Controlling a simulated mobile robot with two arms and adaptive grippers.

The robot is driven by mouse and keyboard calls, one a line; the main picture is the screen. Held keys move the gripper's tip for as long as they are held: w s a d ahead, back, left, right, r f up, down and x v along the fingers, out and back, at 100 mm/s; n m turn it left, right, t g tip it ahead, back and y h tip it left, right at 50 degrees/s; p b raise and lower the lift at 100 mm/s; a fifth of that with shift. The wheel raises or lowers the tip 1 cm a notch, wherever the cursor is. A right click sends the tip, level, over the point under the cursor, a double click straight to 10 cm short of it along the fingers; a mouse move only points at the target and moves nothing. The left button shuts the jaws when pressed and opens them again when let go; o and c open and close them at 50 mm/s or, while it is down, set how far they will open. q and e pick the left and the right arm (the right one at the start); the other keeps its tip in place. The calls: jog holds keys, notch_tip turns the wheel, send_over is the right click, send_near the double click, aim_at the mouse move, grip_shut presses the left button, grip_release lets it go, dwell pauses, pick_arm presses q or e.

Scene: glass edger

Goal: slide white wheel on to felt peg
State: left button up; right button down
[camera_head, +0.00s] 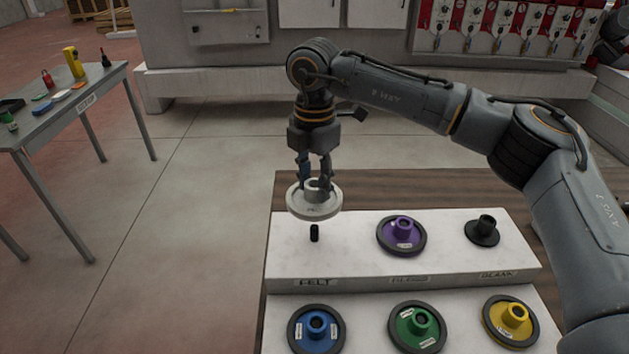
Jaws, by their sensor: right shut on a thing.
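The white wheel (313,205) hangs roughly level in my right gripper (316,184), which points down and is shut on the wheel's raised hub. The black felt peg (314,233) stands upright on the upper step of the white rack (360,262), above the FELT label. In the picture the wheel is just above the peg, with a small gap between them. Whether it is exactly centred over the peg cannot be told from this angle. My left gripper is not in view.
A purple wheel (402,235) and a small black flanged piece (482,231) sit to the right on the upper step. Blue (316,328), green (417,327) and yellow (511,321) wheels sit on the lower step. A side table (60,115) with small items stands left. The floor between is clear.

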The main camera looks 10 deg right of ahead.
jog(key=b, duration=0.5)
send_over(314, 226)
jog(key=shift+f, duration=2.95)
jog(key=shift+b, duration=0.5)
jog(key=shift+f, duration=0.15)
jog(key=shift+f+b, duration=0.35)
jog(key=shift+f+b, duration=1.45)
jog(key=shift+f, duration=0.5)
jog(key=c, duration=0.8)
grip_release()
jog(key=shift+o, duration=0.2)
